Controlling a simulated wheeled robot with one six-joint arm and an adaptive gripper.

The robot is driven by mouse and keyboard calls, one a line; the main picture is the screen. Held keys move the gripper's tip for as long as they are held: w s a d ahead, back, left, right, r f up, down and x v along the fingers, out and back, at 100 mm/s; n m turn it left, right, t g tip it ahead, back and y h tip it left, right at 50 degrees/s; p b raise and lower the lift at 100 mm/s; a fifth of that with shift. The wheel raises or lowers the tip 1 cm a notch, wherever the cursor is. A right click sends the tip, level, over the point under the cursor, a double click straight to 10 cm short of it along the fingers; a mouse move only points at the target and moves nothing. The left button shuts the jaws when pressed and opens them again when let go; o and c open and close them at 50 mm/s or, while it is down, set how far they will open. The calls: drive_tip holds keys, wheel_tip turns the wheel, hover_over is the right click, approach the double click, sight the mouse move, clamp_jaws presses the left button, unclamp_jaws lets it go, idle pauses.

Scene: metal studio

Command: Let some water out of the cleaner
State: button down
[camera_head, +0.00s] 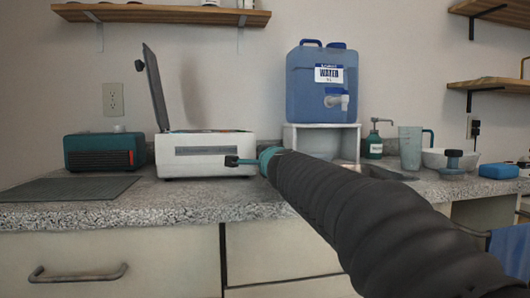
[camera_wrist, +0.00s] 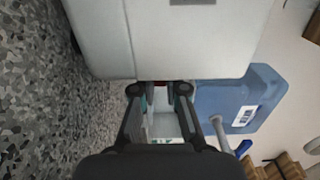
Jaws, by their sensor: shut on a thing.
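The cleaner (camera_head: 208,166) is a white box on the counter with a grey panel on its front and its dark lid (camera_head: 156,88) standing open. It fills the top of the wrist view (camera_wrist: 165,45). My gripper (camera_head: 232,161) is at the lower right of the cleaner's front. In the wrist view, my gripper's fingertips (camera_wrist: 160,90) are at the cleaner's edge, one on each side of a small dark and reddish part (camera_wrist: 160,83). It looks like the drain valve, mostly hidden by the fingers. I cannot tell whether it is turned, and no water flow shows.
A blue water jug (camera_head: 310,95) with a spigot stands on a white stand (camera_head: 334,140) right of the cleaner. A teal box (camera_head: 98,151) and a dark mat (camera_head: 65,189) are on the left. A soap bottle (camera_head: 373,146), pitcher (camera_head: 410,148) and bowl (camera_head: 436,159) stand on the right.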

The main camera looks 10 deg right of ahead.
drive_tip(key=shift+a+h, duration=0.1)
drive_tip(key=shift+h, duration=0.3)
drive_tip(key=c, duration=1.2)
unclamp_jaws()
drive_tip(key=s, duration=1.2)
drive_tip(key=shift+a, duration=0.1)
